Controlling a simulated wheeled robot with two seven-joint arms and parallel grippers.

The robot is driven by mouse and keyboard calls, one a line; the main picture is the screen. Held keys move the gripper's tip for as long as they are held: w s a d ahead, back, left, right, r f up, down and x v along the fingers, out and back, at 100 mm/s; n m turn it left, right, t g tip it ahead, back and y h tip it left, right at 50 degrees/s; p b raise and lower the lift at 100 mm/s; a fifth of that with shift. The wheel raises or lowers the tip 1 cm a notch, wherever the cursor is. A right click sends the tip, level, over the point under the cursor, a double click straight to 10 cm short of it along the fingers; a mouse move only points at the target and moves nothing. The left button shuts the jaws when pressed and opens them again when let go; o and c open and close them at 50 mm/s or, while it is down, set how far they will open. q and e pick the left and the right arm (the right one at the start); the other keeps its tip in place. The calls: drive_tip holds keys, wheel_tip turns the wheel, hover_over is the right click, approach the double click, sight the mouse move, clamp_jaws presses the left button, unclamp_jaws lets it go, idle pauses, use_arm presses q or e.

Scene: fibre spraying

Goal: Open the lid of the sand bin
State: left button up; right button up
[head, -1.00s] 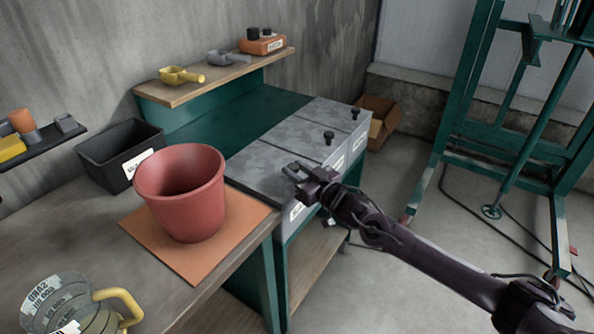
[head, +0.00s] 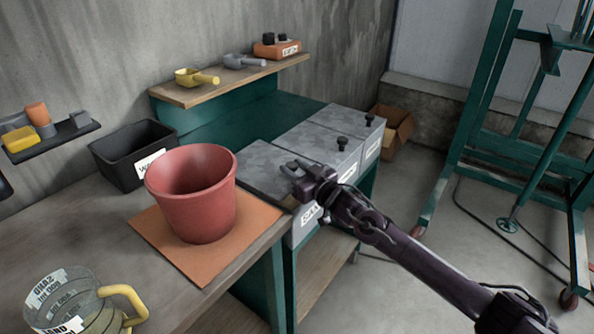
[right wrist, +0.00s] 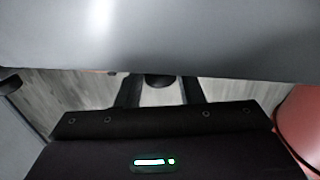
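The nearest of the grey metal bins is the sand bin (head: 305,236); its front label seems to read SAND. Its flat lid (head: 262,172) lies shut. My right gripper (head: 289,168) is over the front right part of this lid, its fingers pointing left. In the right wrist view the fingers (right wrist: 160,92) are spread, with a dark round knob (right wrist: 158,81) seen between their tips. I cannot tell if they touch it. The head view hides this knob behind the gripper. A grey surface fills the top of the wrist view. My left gripper is not in view.
Two more lidded bins with black knobs (head: 342,143) stand in line behind. A red bucket (head: 195,205) sits on an orange mat (head: 160,243) to the left, beside a black box (head: 118,174). A measuring jug (head: 75,305) is at the front left.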

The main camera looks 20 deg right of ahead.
drive_tip(key=o, duration=0.3)
drive_tip(key=shift+s, duration=0.1)
drive_tip(key=shift+s+d+f, duration=0.1)
drive_tip(key=shift+s+d, duration=0.1)
drive_tip(key=shift+s, duration=0.1)
drive_tip(key=v, duration=0.7)
drive_tip(key=shift+c, duration=0.2)
